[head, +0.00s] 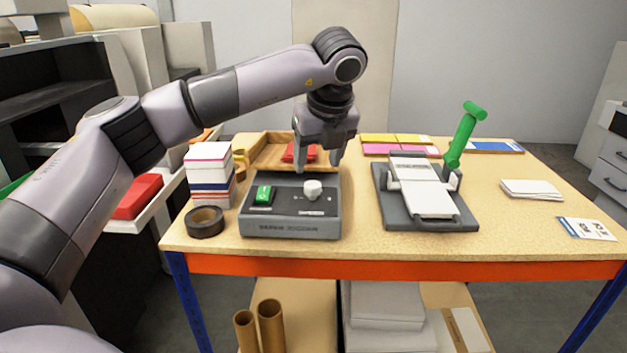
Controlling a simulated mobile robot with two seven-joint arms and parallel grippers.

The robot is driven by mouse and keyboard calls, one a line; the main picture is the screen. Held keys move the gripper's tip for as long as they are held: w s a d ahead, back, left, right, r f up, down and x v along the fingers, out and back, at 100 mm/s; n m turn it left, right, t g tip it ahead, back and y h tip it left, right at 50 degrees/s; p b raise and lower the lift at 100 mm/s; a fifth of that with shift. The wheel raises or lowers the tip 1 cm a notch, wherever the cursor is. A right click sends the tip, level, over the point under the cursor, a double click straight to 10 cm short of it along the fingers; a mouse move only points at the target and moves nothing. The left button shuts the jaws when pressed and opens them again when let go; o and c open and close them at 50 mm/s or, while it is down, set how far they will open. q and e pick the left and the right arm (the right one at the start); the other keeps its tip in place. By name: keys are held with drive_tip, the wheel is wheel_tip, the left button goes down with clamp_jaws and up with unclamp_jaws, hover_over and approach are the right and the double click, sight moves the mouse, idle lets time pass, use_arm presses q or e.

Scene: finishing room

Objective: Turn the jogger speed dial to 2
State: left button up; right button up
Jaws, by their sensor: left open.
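The paper jogger (292,227) is a grey box with a dark top at the left of the table. Its white speed dial (312,190) stands on the right half of the top. A green switch (263,194) is on the left half. The dial's markings are too small to read. My left gripper (321,168) points down above and just behind the dial, with its fingers apart and nothing between them. It looks clear of the dial. My right gripper is not in view.
A device with a raised green lever (463,137) stands to the right. The table's front strip is clear.

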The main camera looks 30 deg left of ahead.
sight(313, 184)
use_arm(q)
drive_tip(key=p+x, duration=0.1)
drive_tip(key=x, duration=0.5)
drive_tip(key=shift+a+f, duration=0.1)
drive_tip(key=shift+f, duration=0.25)
drive_tip(key=c, duration=1)
